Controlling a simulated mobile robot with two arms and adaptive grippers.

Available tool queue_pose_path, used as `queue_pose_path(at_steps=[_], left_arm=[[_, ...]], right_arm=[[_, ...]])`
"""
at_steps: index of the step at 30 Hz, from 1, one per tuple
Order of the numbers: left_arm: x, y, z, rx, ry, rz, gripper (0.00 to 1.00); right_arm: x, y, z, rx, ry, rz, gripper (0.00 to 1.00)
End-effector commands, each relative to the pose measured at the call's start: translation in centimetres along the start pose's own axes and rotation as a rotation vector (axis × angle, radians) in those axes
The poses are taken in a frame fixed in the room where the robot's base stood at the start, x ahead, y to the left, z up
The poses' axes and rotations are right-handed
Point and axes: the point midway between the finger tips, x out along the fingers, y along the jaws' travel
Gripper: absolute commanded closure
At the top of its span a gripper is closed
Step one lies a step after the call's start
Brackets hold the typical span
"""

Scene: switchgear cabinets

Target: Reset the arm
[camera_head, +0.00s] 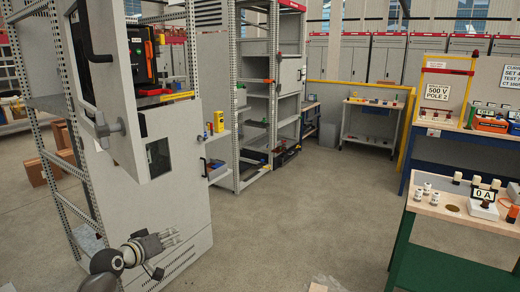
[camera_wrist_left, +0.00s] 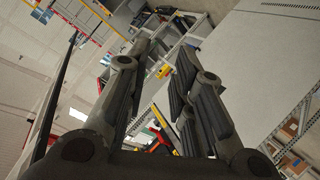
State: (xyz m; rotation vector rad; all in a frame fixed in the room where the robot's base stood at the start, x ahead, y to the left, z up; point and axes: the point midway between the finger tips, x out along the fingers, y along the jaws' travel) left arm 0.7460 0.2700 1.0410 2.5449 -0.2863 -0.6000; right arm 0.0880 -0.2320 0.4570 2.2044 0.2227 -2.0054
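My left gripper (camera_head: 174,238) is low in the head view, in front of the lower part of the grey cabinet (camera_head: 180,205). In the left wrist view its fingers (camera_wrist_left: 168,58) stand apart with a gap between them. The gap holds nothing; shelves and distant floor show through it. I cannot tell whether the gripper touches the cabinet. My right gripper shows in neither view.
The cabinet's upper door (camera_head: 108,100) stands open at the left. A wooden-topped bench (camera_head: 450,213) with meters and small parts stands at the right. An open shelving rack (camera_head: 258,90) is behind the cabinet. The floor (camera_head: 310,210) in the middle is clear.

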Motion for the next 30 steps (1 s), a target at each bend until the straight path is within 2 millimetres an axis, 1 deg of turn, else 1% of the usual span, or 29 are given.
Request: queue_pose_path(at_steps=[1, 3, 6, 9, 13, 14, 15, 17, 18, 20, 21, 22, 23, 24, 26, 27, 29, 30], left_arm=[[-0.1, -1.1, -1.6, 0.087, 0.069, -0.053, 0.77], [-0.5, -2.3, -3.9, 0.216, 0.163, -0.124, 0.77], [-1.4, -3.2, -7.0, 0.407, 0.287, -0.212, 0.77], [-2.5, -3.1, -9.8, 0.6, 0.398, -0.282, 0.77], [-4.0, -1.9, -12.6, 0.851, 0.523, -0.349, 0.77], [-3.6, -2.5, -11.4, 0.875, 0.508, -0.357, 0.77], [-2.5, -4.2, -8.3, 0.85, 0.447, -0.358, 0.77], [-1.5, -6.0, -4.7, 0.832, 0.38, -0.362, 0.77], [-0.9, -7.3, -2.3, 0.822, 0.337, -0.365, 0.77], [-0.3, -9.1, 1.5, 0.806, 0.271, -0.37, 0.77], [0.0, -10.3, 4.2, 0.794, 0.224, -0.373, 0.77], [0.2, -11.2, 6.3, 0.785, 0.19, -0.375, 0.77], [0.3, -12.1, 8.4, 0.777, 0.153, -0.378, 0.77], [0.3, -13.2, 11.3, 0.765, 0.106, -0.381, 0.77], [0.1, -14.8, 15.7, 0.747, 0.035, -0.385, 0.77], [-0.2, -15.8, 18.6, 0.735, -0.011, -0.387, 0.77], [-0.9, -17.3, 23.0, 0.718, -0.081, -0.391, 0.77], [-1.4, -18.1, 25.9, 0.706, -0.127, -0.393, 0.77]], right_arm=[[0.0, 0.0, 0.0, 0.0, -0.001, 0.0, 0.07], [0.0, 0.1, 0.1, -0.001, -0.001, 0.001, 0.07], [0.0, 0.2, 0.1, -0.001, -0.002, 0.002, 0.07], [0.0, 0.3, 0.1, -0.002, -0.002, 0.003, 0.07], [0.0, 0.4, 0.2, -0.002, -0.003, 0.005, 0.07], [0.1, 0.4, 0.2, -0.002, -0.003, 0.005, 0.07], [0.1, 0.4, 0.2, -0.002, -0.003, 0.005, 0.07], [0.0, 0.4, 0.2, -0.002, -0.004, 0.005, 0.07], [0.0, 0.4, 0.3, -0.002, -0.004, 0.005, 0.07], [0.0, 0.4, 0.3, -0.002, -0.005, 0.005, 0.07], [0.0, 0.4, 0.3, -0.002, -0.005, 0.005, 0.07], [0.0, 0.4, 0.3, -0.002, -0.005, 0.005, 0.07], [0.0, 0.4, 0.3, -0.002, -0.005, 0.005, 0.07], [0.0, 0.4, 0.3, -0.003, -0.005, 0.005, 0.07], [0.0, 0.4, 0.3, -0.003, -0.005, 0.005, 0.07], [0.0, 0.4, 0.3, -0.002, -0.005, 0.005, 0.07], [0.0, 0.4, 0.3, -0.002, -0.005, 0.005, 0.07], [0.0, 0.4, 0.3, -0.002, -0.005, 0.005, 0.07]])
